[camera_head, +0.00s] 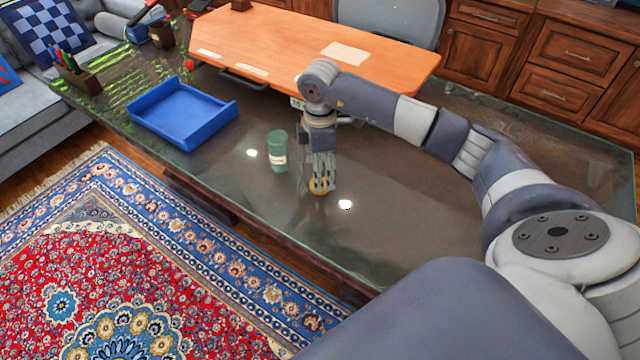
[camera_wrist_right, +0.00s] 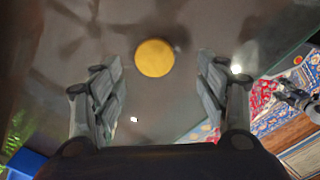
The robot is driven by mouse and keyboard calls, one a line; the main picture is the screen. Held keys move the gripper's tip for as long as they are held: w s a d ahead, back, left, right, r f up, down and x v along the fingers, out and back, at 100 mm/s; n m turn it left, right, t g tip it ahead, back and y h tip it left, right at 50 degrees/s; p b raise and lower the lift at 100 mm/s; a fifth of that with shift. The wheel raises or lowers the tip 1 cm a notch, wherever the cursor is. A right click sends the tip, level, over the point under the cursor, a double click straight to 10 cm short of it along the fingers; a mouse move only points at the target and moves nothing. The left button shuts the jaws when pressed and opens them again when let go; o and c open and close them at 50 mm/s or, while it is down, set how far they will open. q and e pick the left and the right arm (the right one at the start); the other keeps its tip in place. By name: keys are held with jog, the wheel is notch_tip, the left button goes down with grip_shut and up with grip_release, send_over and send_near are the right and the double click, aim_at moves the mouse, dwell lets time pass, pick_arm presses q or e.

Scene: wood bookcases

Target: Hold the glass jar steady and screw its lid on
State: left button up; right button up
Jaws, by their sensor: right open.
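The glass jar (camera_head: 277,155) is greenish and see-through with a pale label. It stands upright on the glass-topped table, with no lid on it. The lid is a round yellow disc (camera_wrist_right: 155,58) lying on the table to the right of the jar. My right gripper (camera_head: 322,188) points down over the lid, mostly hiding it in the head view. In the wrist view the right gripper (camera_wrist_right: 160,80) is open, with the lid between and just beyond its fingers. A grey jointed part at that view's right edge looks like my left gripper (camera_wrist_right: 296,97); its fingers are unclear.
A blue tray (camera_head: 182,112) stands left of the jar. An orange-brown desk (camera_head: 300,45) is behind my right arm. A pen holder (camera_head: 75,75) sits at the table's far left. The table is clear around the jar and to the right.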

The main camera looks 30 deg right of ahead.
jog(key=shift+w+d+f+p, duration=0.15)
jog(key=shift+f+p, duration=0.15)
jog(key=shift+f, duration=1.05)
jog(key=shift+w+d+f+p, duration=0.15)
jog(key=shift+f+p, duration=0.1)
jog(key=shift+f, duration=1.05)
jog(key=shift+a, duration=0.1)
jog(key=c, duration=1.1)
